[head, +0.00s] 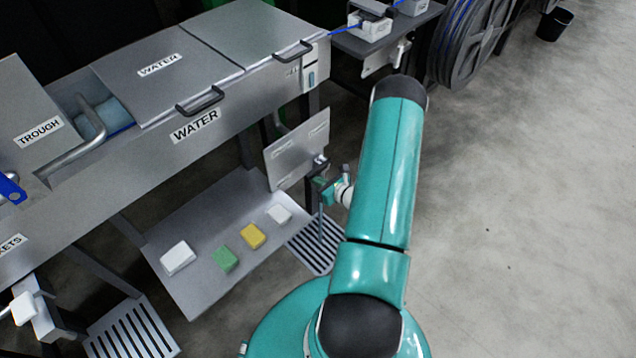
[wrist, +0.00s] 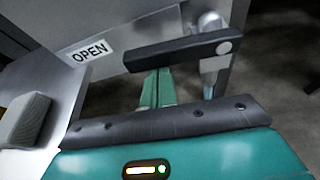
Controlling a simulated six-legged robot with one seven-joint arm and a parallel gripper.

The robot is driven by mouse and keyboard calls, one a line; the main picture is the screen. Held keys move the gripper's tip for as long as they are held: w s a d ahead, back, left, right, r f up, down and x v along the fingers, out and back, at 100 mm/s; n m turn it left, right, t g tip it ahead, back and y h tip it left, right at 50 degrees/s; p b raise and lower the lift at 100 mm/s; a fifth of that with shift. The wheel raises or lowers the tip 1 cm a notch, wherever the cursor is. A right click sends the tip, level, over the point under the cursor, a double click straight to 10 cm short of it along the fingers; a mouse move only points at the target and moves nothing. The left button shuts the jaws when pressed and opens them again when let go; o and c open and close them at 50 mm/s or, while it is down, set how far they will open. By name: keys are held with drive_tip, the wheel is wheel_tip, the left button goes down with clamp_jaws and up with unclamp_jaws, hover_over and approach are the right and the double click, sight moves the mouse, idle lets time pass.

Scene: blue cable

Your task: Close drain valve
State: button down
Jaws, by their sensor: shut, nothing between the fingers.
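The drain valve's black lever (wrist: 180,47) runs nearly level across the wrist view, from near the OPEN label (wrist: 90,52) to a pivot on a silver pipe (wrist: 211,70) at right. My gripper (wrist: 157,82) has its green fingers together just below the lever's middle. The lever hides where the fingertips end, and I cannot tell if they touch it. In the head view my gripper (head: 323,187) is beside the lower right corner of a grey labelled panel (head: 298,150). The valve is small and partly hidden there.
A grey tray (head: 205,285) with several sponge-like blocks, one yellow (head: 253,236), lies left of my gripper. A floor grate (head: 306,250) is below. The trough table (head: 215,125) stands above left. The floor at right is open.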

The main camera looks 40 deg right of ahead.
sight(312, 171)
drive_tip(key=shift+r, duration=0.1)
wheel_tip(312, 171, up, 2)
drive_tip(key=m+y, duration=0.1)
drive_tip(key=m, duration=0.1)
drive_tip(key=shift+d+r+m+y, duration=0.1)
drive_tip(key=shift+r+m+y, duration=0.1)
drive_tip(key=shift+m+y, duration=0.2)
drive_tip(key=shift+d+r+m+y, duration=0.1)
drive_tip(key=shift+r+m+y, duration=0.3)
drive_tip(key=shift+r+m, duration=0.25)
drive_tip(key=m, duration=0.1)
drive_tip(key=d+r+m+t+y, duration=0.1)
drive_tip(key=m, duration=0.1)
drive_tip(key=shift+r, duration=0.3)
drive_tip(key=d+m, duration=0.1)
drive_tip(key=d+r+m+y, duration=0.1)
drive_tip(key=m, duration=0.1)
drive_tip(key=d+r+m+t+y, duration=0.1)
drive_tip(key=m, duration=0.1)
drive_tip(key=shift+d+r, duration=0.25)
drive_tip(key=shift+d, duration=0.15)
drive_tip(key=shift+d, duration=0.2)
drive_tip(key=shift+w, duration=0.1)
